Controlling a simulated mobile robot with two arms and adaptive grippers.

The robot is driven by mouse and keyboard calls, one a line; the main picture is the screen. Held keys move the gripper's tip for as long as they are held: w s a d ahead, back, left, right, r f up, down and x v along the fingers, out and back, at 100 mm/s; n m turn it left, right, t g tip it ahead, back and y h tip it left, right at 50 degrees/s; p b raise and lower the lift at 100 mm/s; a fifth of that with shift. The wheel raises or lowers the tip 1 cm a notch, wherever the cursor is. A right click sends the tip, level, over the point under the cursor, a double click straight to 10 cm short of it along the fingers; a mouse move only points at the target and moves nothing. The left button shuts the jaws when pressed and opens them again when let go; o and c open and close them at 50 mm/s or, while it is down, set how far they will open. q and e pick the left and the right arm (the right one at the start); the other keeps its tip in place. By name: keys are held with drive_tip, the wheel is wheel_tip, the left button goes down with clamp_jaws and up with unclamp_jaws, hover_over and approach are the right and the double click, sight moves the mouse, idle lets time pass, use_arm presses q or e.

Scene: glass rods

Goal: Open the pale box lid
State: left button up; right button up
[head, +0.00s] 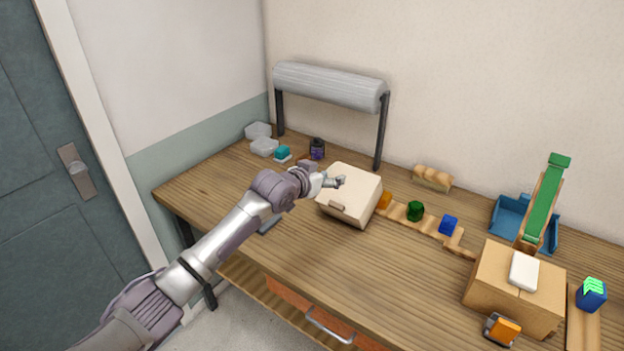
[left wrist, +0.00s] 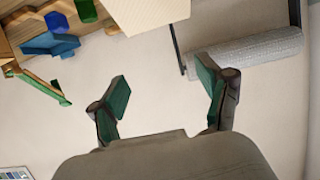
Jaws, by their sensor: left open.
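The pale box (head: 352,190) stands on the wooden table with its lid down and a small tan catch on its front. It also shows at the top of the left wrist view (left wrist: 150,12), partly cut off. My left gripper (head: 340,181) is over the box's top near its left edge in the head view; whether it touches the lid cannot be told. In the left wrist view the two green-padded fingers (left wrist: 165,90) are spread wide with nothing between them. My right gripper is not in view.
A grey roll (head: 330,85) hangs on a dark stand behind the box. Right of it are a wooden strip with coloured blocks (head: 415,211), a blue tray (head: 510,216) and a cardboard box (head: 515,285). The table front (head: 300,265) is mostly clear.

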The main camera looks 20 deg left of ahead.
use_arm(q)
drive_tip(key=v, duration=0.7)
drive_tip(key=shift+s, duration=0.4)
drive_tip(key=shift+a+r, duration=0.1)
